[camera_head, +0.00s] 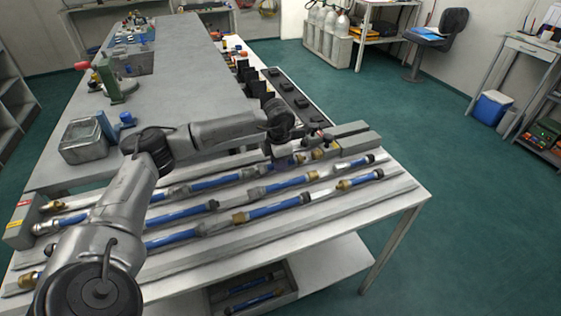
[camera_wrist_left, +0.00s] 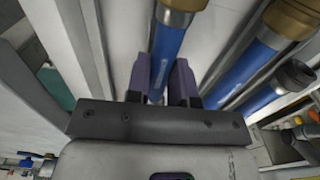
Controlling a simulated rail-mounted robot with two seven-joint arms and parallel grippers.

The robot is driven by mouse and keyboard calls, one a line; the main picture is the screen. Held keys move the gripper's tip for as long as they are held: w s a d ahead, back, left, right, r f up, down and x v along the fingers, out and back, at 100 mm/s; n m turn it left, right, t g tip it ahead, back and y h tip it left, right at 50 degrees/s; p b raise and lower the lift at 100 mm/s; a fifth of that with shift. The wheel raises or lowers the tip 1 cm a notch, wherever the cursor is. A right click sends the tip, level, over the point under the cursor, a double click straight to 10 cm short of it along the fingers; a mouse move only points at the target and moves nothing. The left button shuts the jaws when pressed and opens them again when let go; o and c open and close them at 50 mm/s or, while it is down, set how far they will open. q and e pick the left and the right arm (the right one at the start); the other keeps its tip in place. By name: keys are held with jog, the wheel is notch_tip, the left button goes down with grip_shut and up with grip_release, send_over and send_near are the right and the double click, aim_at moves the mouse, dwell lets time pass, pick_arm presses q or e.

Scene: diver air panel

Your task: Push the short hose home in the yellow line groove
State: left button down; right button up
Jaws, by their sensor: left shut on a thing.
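My left gripper (camera_head: 290,151) is over the far row of the hose rack, with its fingers pointing down. In the left wrist view its two purple fingers (camera_wrist_left: 162,80) are shut on a blue hose (camera_wrist_left: 168,48) with a brass fitting at its top end. That hose shows partly in the head view (camera_head: 284,162), below the gripper, along the rack's far groove. Whether the hose is fully seated is hidden by the gripper. My right gripper is not in view.
Other blue hoses with brass and black fittings (camera_head: 275,207) lie in the nearer grooves. A grey block (camera_head: 350,130) stands behind the rack's right end. A metal tin (camera_head: 84,140) and a green vise-like tool (camera_head: 112,82) stand on the bench. A bin with hoses (camera_head: 252,292) sits on the lower shelf.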

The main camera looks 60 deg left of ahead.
pick_arm(q)
jog(key=shift+s+a, duration=0.1)
jog(key=shift+s, duration=0.5)
jog(key=c, duration=0.9)
grip_release()
notch_tip(320, 180, up, 14)
jog(key=p, duration=0.5)
